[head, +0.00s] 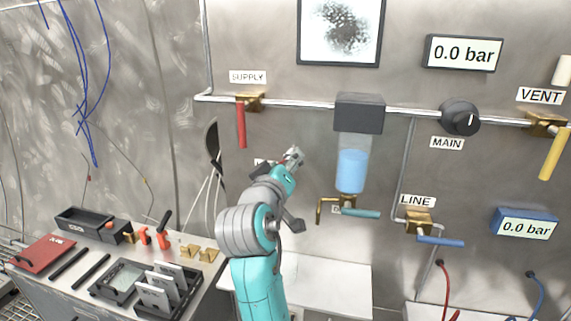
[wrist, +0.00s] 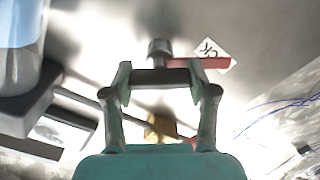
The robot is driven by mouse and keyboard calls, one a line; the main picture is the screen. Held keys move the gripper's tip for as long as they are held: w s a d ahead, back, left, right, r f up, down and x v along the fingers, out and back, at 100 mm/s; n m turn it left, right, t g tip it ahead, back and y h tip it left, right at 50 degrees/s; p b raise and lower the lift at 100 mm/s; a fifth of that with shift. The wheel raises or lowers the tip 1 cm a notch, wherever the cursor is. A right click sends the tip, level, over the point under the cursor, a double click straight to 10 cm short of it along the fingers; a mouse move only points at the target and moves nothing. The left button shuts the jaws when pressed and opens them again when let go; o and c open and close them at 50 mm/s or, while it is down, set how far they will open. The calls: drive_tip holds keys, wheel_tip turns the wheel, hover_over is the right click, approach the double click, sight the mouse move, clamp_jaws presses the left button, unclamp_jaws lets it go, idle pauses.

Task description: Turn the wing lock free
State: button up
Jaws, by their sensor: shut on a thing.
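In the wrist view, a dark bar (wrist: 160,77), which looks like the wing lock, lies across between the two green fingertips of my gripper (wrist: 160,84). My gripper is shut on it, one fingertip at each end. A short dark post rises behind the bar, with a red strip (wrist: 205,63) and a white tag (wrist: 213,51) to its right. In the head view, my gripper (head: 293,155) is at the wall, left of the blue filter bowl (head: 352,171). The lock cannot be made out there; a small label beside it is partly hidden.
The supply valve's red handle (head: 241,125) hangs down above left of my gripper. A teal handle (head: 361,213) is under the bowl. The line valve's blue handle (head: 440,241) is further right. A bench at left holds a black tray (head: 84,225) and a red booklet (head: 41,252).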

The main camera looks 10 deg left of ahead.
drive_tip(key=n, duration=0.5)
drive_tip(key=shift+a+f+n, duration=0.1)
drive_tip(key=shift+n, duration=0.3)
drive_tip(key=n, duration=0.4)
drive_tip(key=shift+f+n, duration=0.1)
drive_tip(key=shift+n, duration=0.2)
drive_tip(key=o, duration=1.2)
drive_tip(key=shift+c, duration=0.2)
drive_tip(key=s, duration=1.2)
